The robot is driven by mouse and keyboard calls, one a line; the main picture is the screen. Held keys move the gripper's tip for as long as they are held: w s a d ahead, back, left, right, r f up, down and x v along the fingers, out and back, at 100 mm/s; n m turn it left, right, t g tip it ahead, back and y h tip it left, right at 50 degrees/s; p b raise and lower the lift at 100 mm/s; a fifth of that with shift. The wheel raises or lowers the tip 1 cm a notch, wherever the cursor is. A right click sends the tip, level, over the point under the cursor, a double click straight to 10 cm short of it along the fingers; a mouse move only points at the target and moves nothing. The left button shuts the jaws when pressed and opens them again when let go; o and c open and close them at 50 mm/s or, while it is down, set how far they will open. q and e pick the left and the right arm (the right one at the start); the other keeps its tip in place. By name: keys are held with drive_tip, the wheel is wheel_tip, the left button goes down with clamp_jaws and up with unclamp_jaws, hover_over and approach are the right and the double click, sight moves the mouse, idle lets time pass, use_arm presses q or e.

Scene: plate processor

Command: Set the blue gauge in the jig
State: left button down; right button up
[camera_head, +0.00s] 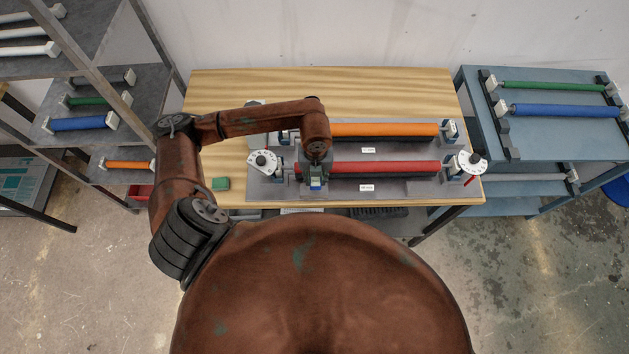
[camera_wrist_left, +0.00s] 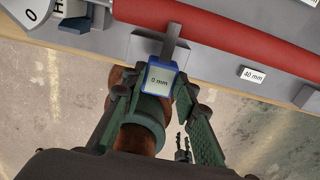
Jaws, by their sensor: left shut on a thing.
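The blue gauge (camera_wrist_left: 160,79) has a blue frame and a pale screen reading "0 mm". My left gripper (camera_wrist_left: 155,98) is shut on it, one green finger on each side. The gauge's grey bar points up toward the red roller, over a small grey block (camera_wrist_left: 146,47), probably part of the jig. I cannot tell whether the gauge touches the block. In the head view the gauge (camera_head: 316,184) shows small under my left gripper (camera_head: 316,172), at the front edge of the red roller's plate. Small dark fingers, probably my right gripper (camera_wrist_left: 184,149), show far below in the left wrist view.
The red roller (camera_head: 385,167) and orange roller (camera_head: 385,130) lie on grey plates on the wooden table (camera_head: 225,90). White dials (camera_head: 262,162) (camera_head: 472,162) flank the red roller. Shelves with rollers stand left; a blue rack (camera_head: 560,140) stands right.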

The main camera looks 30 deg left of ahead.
sight(314, 179)
use_arm(q)
drive_tip(key=shift+a+f, duration=0.2)
drive_tip(key=shift+f, duration=0.05)
drive_tip(key=f, duration=0.1)
drive_tip(key=f+p, duration=0.1)
drive_tip(key=f, duration=0.1)
drive_tip(key=shift+w+a, duration=0.1)
drive_tip(key=shift+a, duration=0.1)
drive_tip(key=shift+f, duration=0.2)
drive_tip(key=shift+f, duration=0.15)
drive_tip(key=shift+f+b, duration=0.25)
drive_tip(key=shift+b, duration=0.05)
drive_tip(key=c, duration=1.9)
unclamp_jaws()
drive_tip(key=o, duration=0.4)
drive_tip(key=shift+c, duration=0.2)
drive_tip(key=shift+r, duration=0.2)
